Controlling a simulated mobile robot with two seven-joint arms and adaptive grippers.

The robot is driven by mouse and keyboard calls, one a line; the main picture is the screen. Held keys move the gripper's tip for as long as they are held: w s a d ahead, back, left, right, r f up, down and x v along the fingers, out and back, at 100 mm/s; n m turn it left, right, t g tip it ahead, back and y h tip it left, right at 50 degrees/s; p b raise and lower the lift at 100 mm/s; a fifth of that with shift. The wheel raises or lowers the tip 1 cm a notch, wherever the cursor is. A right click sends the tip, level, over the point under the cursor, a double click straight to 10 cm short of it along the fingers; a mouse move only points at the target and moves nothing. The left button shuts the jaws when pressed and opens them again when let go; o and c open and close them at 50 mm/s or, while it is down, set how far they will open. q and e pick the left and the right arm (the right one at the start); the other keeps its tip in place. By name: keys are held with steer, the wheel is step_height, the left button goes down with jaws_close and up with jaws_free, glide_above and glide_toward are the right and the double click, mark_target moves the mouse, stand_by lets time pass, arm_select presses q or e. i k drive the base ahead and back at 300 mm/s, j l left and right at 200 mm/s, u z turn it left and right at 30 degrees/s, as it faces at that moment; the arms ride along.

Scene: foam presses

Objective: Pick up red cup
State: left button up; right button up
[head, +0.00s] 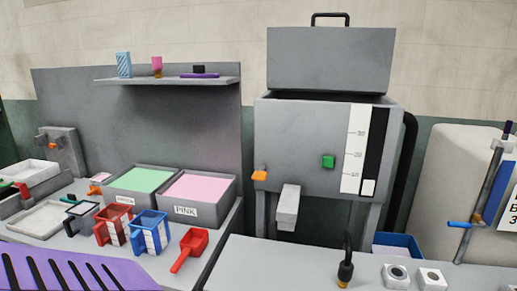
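A red cup (112,229) with a pale stripe on its front and a handle stands on the left grey counter in the head view. A blue cup (150,233) of like shape stands close beside it on the right. A red scoop (190,249) lies further right, its handle pointing to the lower left. Neither of my grippers shows in this view.
A green-filled bin (122,199) and a pink-filled bin (212,211) labelled PINK stand behind the cups. A purple slotted panel (60,262) crosses the lower left. A grey press machine (300,150) stands right. The right counter's (280,268) left part is clear.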

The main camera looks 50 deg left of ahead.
mark_target(111, 228)
steer(key=u, duration=2.6)
steer(key=l+z, duration=0.1)
steer(key=z, duration=0.9)
steer(key=i+l+z, duration=0.1)
steer(key=z, duration=0.4)
steer(key=u, duration=1.65)
